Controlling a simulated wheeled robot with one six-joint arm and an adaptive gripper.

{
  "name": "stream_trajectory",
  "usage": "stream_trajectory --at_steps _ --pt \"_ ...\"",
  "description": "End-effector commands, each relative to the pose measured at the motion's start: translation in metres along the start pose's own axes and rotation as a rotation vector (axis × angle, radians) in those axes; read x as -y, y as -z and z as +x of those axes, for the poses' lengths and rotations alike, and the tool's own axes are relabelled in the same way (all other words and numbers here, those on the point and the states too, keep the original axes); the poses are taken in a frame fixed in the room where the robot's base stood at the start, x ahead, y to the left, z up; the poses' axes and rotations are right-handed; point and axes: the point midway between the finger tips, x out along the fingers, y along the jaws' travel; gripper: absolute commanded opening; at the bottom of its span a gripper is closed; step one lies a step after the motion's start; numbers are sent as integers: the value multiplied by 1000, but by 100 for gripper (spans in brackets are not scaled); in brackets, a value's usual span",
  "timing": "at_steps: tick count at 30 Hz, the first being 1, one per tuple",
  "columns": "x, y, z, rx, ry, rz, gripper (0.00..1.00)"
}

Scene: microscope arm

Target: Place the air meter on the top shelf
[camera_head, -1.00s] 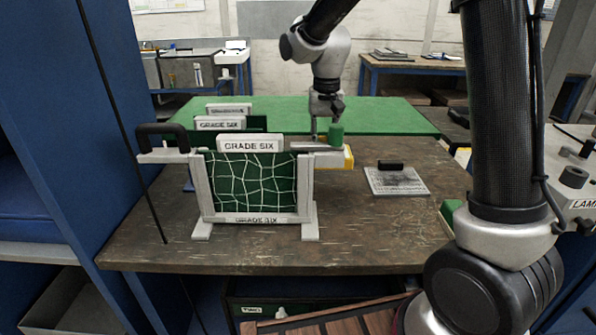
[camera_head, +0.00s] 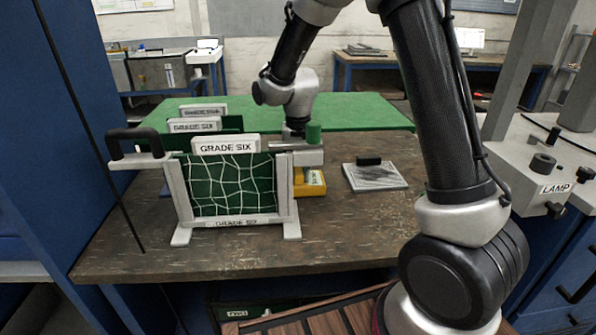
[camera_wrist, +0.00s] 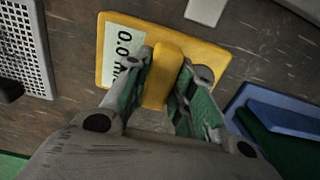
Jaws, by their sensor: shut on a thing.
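The air meter is a flat yellow device with a pale display and a raised yellow grip. In the wrist view the air meter (camera_wrist: 205,47) lies just beyond my gripper (camera_wrist: 163,75), whose two fingers are shut on its grip from both sides. In the head view the air meter (camera_head: 314,182) shows partly, behind the right post of a grey frame. My fingertips are hidden there behind the frame's bar. I cannot tell whether the air meter touches the table. I cannot tell which surface is the top shelf; blue shelving (camera_head: 25,150) stands at the left.
The grey frame with green netted panel (camera_head: 232,185) stands on the worn table (camera_head: 345,235), with more "GRADE SIX" signs behind. A perforated pad with a black block (camera_head: 376,182) lies to the right. A lamp-marked stand (camera_head: 530,175) is at far right. The table's front right is clear.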

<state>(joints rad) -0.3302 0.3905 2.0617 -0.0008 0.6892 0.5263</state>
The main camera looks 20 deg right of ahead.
Motion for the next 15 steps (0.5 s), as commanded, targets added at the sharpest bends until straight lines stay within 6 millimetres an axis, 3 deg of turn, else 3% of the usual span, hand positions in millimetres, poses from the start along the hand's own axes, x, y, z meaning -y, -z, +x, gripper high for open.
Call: stream_trajectory --at_steps 4,5,8,15 --pt "0 0 3 1 0 0 0" --pt "0 0 3 0 0 0 30" --pt "0 0 2 0 0 0 46" --pt "0 0 2 0 0 0 46"
